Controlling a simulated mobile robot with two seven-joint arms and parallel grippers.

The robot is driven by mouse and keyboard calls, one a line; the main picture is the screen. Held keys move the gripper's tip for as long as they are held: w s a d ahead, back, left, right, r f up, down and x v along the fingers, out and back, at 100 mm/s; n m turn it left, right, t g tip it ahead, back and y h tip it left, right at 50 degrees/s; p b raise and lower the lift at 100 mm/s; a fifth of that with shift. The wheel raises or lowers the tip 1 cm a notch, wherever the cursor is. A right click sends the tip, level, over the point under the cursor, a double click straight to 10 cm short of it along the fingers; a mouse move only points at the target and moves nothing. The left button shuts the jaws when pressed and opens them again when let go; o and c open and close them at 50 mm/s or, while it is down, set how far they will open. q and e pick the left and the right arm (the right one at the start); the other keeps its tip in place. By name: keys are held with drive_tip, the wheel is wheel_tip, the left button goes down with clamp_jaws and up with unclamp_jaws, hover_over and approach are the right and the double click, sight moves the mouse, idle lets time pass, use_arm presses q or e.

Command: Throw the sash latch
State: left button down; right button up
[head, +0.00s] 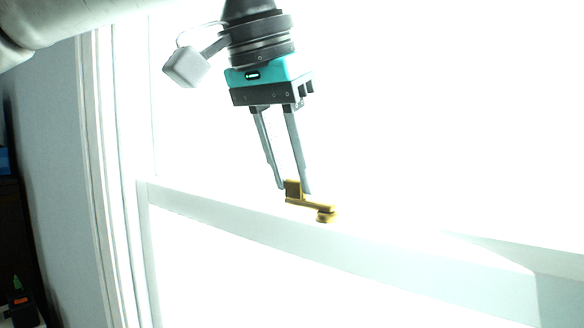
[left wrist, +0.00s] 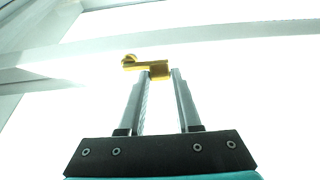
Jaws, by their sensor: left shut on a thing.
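The brass sash latch (head: 318,206) sits on top of the white window rail. Its round pivot is at the right and its upright tab at the left in the head view. My left gripper (head: 294,188) points down at the latch, with its two fingers on either side of the tab, shut on it. In the left wrist view the latch (left wrist: 146,66) lies across the fingertips of my left gripper (left wrist: 162,74), with the tab between them and the round pivot to the left. My right gripper is not in view.
The white window rail (head: 230,220) runs across the head view, sloping down to the right. The white window frame (head: 105,150) stands at the left, beside a grey-blue wall (head: 50,130). The window panes are washed out by bright light.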

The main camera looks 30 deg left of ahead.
use_arm(q)
drive_tip(key=c, duration=0.7)
unclamp_jaws()
drive_tip(key=shift+o, duration=0.5)
drive_tip(key=shift+r, duration=0.1)
drive_tip(key=v, duration=1.5)
drive_tip(key=shift+s, duration=0.15)
